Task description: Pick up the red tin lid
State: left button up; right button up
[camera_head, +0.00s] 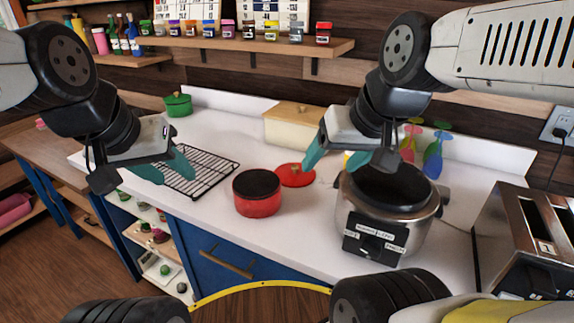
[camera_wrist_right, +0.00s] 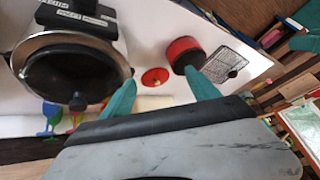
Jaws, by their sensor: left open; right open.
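The red tin lid (camera_head: 296,175) lies flat on the white counter, just behind and to the right of the red tin (camera_head: 258,206), whose dark inside shows. My right gripper (camera_head: 345,163) is open and empty, above the counter to the right of the lid. In the right wrist view the lid (camera_wrist_right: 155,77) shows between the two teal fingertips, at some distance beyond them, with the red tin (camera_wrist_right: 183,48) beside it. My left gripper (camera_head: 168,172) is open and empty, over the wire rack at the left.
A large steel cooker (camera_head: 385,215) stands close under my right gripper, with a toaster (camera_head: 525,240) further right. A wire rack (camera_head: 205,172), a green pot (camera_head: 178,105) and a cream box (camera_head: 292,124) stand left and behind. Colored glasses (camera_head: 433,150) stand behind the cooker.

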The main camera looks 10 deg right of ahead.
aim_at(292, 174)
jog(key=i+j+z, duration=0.1)
jog(key=j, duration=0.25)
jog(key=i+j+z, duration=0.1)
jog(key=j, duration=0.3)
jog(key=i+j, duration=0.2)
jog(key=j, duration=0.2)
jog(key=z, duration=0.05)
